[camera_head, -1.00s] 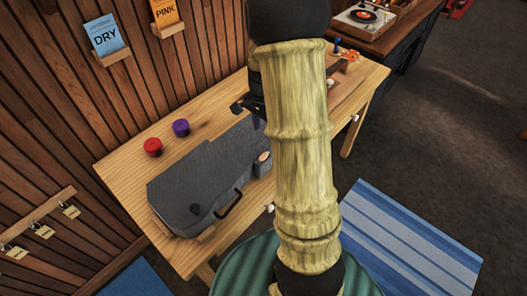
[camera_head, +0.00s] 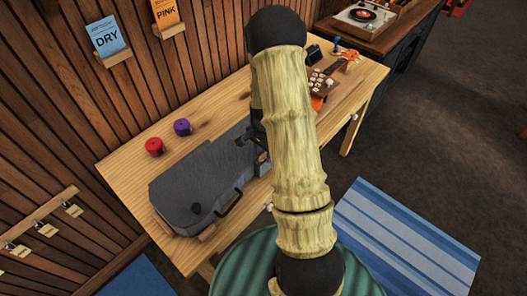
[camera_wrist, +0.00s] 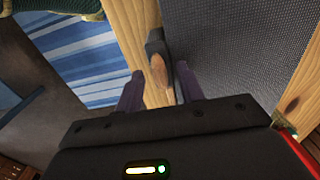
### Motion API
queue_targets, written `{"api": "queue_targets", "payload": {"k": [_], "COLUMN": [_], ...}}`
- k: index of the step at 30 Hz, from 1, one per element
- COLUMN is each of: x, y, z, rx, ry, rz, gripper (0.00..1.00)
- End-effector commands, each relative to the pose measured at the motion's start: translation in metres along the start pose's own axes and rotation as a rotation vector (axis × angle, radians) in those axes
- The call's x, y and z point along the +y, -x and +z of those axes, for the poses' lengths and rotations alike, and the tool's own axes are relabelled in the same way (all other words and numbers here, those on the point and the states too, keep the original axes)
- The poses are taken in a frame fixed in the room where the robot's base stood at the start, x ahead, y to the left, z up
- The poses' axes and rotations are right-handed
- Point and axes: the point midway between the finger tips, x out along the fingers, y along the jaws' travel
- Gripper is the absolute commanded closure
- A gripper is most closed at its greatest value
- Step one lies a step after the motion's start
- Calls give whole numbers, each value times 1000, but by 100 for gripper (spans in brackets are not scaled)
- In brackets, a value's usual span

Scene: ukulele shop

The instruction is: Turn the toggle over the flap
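The grey case (camera_head: 200,185) lies closed on the wooden workbench, with its dark handle (camera_head: 230,202) on the front side. In the wrist view its grey woven lid (camera_wrist: 235,45) fills the right. A brown oval wooden toggle (camera_wrist: 161,80) sits on a dark flap (camera_wrist: 154,42) at the case's edge. The toggle lies lengthwise along the flap. My gripper (camera_wrist: 159,70) is open, with one dark finger on each side of the toggle; I cannot tell if either touches it. In the head view, my arm hides most of the gripper and the toggle area.
A red round item (camera_head: 155,147) and a purple one (camera_head: 182,127) stand on the workbench (camera_head: 125,165) behind the case. A brown item with light knobs (camera_head: 320,85) lies at the bench's right. A blue striped rug (camera_head: 400,240) lies on the floor.

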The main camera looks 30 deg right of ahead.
Motion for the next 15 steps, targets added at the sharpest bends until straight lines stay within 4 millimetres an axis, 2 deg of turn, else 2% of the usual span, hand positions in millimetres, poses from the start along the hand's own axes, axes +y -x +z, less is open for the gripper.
{"api": "queue_targets", "payload": {"k": [4, 10, 15], "x": [0, 0, 0], "y": [0, 0, 0], "z": [0, 0, 0], "rx": [0, 0, 0], "ry": [0, 0, 2], "rz": [0, 0, 0], "gripper": [62, 100, 100]}}
